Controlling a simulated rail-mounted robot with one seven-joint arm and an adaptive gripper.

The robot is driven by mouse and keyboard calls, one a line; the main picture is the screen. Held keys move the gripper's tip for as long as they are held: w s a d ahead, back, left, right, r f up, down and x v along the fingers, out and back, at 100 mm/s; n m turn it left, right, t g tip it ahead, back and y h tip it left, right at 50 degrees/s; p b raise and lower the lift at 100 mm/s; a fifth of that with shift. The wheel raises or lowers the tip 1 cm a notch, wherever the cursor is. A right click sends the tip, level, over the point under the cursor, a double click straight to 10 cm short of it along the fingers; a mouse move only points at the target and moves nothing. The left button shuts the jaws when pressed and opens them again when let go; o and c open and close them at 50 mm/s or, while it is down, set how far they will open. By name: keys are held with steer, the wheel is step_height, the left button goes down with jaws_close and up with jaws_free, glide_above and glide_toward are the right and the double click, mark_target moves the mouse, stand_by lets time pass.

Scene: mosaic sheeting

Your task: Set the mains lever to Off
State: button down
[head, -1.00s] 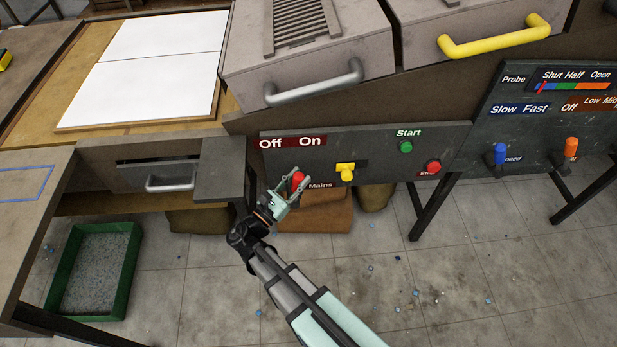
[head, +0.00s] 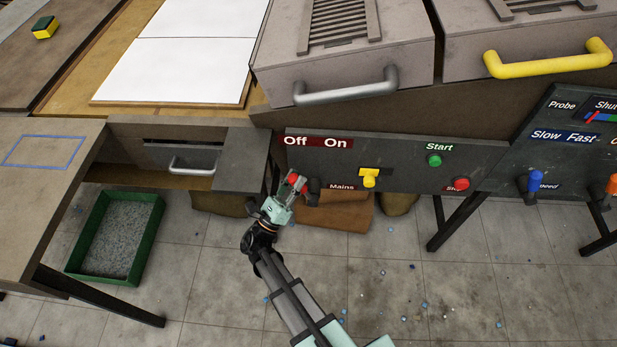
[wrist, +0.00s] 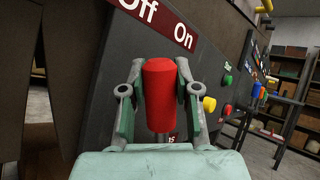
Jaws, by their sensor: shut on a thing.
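The mains lever (head: 293,179) has a red handle and sits on the dark control panel below the red Off/On label (head: 316,142). In the wrist view the red handle (wrist: 159,95) stands upright between my two fingers, nearer the Off side of the label. My gripper (head: 289,188) is shut on the handle; in the wrist view the fingers (wrist: 159,100) flank it on both sides. The lever's base is mostly hidden by the handle and my gripper. The Mains label (head: 342,187) is to the right.
A yellow switch (head: 370,178), green Start button (head: 434,160) and red Stop button (head: 461,184) lie to the right on the panel. A grey drawer handle (head: 193,166) and a table edge are left. A green tray (head: 153,220) stands on the floor.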

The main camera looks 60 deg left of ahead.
steer(key=shift+a, duration=0.1)
steer(key=c, duration=0.8)
jaws_free()
steer(key=v, duration=1.2)
steer(key=shift+s, duration=0.1)
